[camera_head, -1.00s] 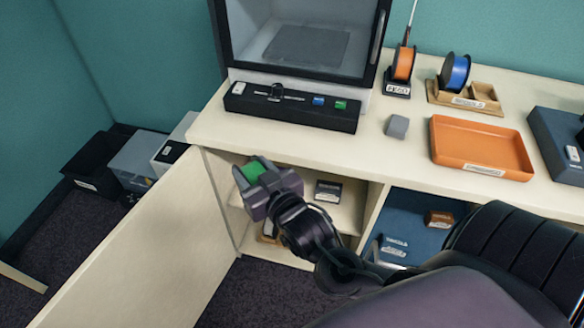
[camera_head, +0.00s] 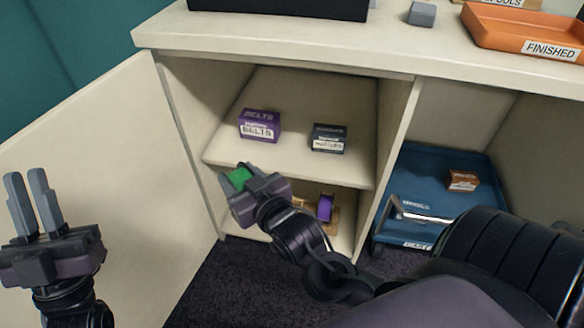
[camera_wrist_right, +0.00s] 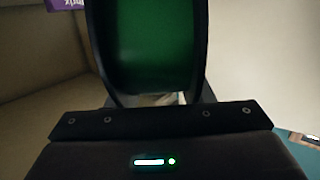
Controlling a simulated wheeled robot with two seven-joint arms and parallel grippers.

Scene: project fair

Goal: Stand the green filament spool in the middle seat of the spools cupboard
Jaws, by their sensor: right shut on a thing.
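My right gripper (camera_head: 243,183) is shut on the green filament spool (camera_head: 238,178), just in front of the open cupboard (camera_head: 283,92). The spool's green winding and dark flanges fill the top of the right wrist view (camera_wrist_right: 153,45). On the cupboard's lower level a wooden holder (camera_head: 335,218) carries a purple spool (camera_head: 325,207). My right gripper and arm hide much of that holder, so I cannot make out its middle seat. My left gripper (camera_head: 28,188) is empty at the far left, its two fingers apart.
The cupboard door (camera_head: 100,170) stands open on the left. The upper shelf (camera_head: 290,165) holds a purple belts box (camera_head: 260,125) and a dark box (camera_head: 328,138). A blue cart (camera_head: 425,175) with a brown box stands in the right bay. The counter (camera_head: 370,40) overhangs both bays.

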